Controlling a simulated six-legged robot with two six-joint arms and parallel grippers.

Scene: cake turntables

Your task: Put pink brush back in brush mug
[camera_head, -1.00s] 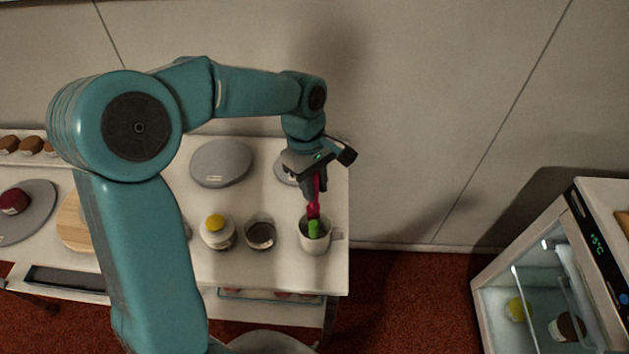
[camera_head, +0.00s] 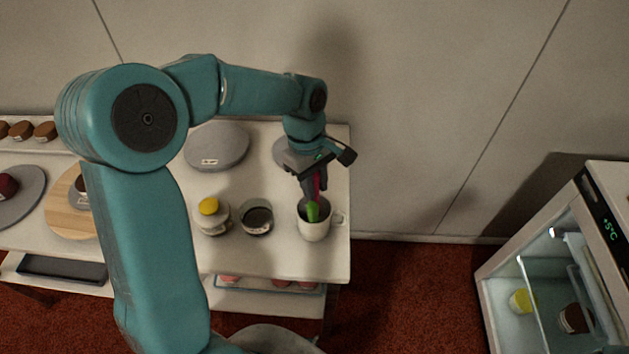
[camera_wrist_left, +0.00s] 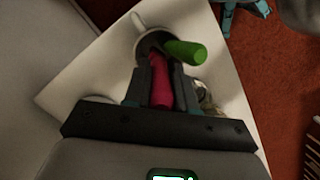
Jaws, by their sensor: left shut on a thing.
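The brush mug (camera_head: 314,230) is a white mug with a handle on its right, near the right end of the white table. The pink brush (camera_head: 318,184) points down into the mug's mouth, and its lower end is hidden. A green brush (camera_head: 312,211) also stands in the mug, leaning out. My left gripper (camera_head: 313,190) is just above the mug, shut on the pink brush. In the left wrist view the pink brush (camera_wrist_left: 161,82) lies between the fingers, with the green brush (camera_wrist_left: 186,52) close beside it and the mug (camera_wrist_left: 148,42) beyond. My right gripper is not in view.
A dark-filled jar (camera_head: 256,218) and a yellow-topped jar (camera_head: 212,216) stand left of the mug. A grey turntable (camera_head: 217,146) lies behind them. A glass-fronted fridge (camera_head: 545,285) stands at the right, apart from the table (camera_head: 270,262).

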